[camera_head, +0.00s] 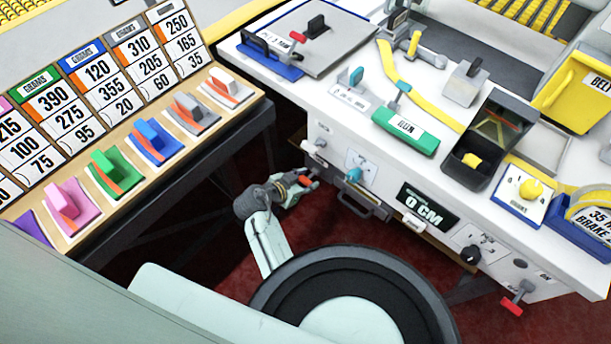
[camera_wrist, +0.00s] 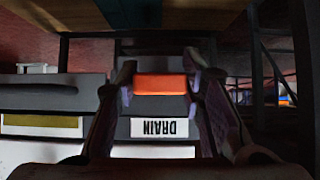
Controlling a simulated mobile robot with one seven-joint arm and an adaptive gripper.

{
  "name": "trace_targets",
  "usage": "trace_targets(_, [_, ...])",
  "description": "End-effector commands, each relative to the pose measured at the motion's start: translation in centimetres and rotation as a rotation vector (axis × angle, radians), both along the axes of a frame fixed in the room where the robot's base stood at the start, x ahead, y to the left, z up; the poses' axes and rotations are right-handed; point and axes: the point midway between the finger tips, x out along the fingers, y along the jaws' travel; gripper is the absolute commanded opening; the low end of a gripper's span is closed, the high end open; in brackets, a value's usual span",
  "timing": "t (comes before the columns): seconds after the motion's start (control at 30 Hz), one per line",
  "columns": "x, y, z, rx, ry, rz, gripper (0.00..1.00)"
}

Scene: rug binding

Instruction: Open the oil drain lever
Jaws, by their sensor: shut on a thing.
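The oil drain lever is an orange bar (camera_wrist: 160,84) in the middle of the wrist view. A white label (camera_wrist: 160,128) reading DRAIN, upside down in this view, is just below it. My gripper (camera_wrist: 160,76) has one finger at each end of the orange bar and is shut on it. In the head view my gripper (camera_head: 301,184) is low at the left end of the white machine (camera_head: 330,131), below its tabletop. There the orange lever shows only as a small patch at the fingertips, and the fingers partly hide it.
On the machine's front are a teal knob (camera_head: 354,175), a black display (camera_head: 427,207) reading 0 CM, a black knob (camera_head: 470,254) and a red handle (camera_head: 513,304). A wooden rack (camera_head: 245,100) with coloured levers stands left. Red floor lies between rack and machine.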

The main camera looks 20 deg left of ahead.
Motion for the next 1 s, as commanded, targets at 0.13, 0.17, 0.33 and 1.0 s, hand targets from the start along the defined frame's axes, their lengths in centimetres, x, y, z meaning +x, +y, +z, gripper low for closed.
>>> trace_targets(0.13, [0.3,-0.2,1.1,0.046,0.115,-0.005,0.08])
trace_targets(0.17, [0.3,-0.1,1.2,0.054,0.138,-0.004,0.08])
trace_targets(0.33, [0.5,-0.2,1.5,0.093,0.245,-0.003,0.08])
trace_targets(1.0, [0.7,-0.2,1.9,0.141,0.387,-0.001,0.08])
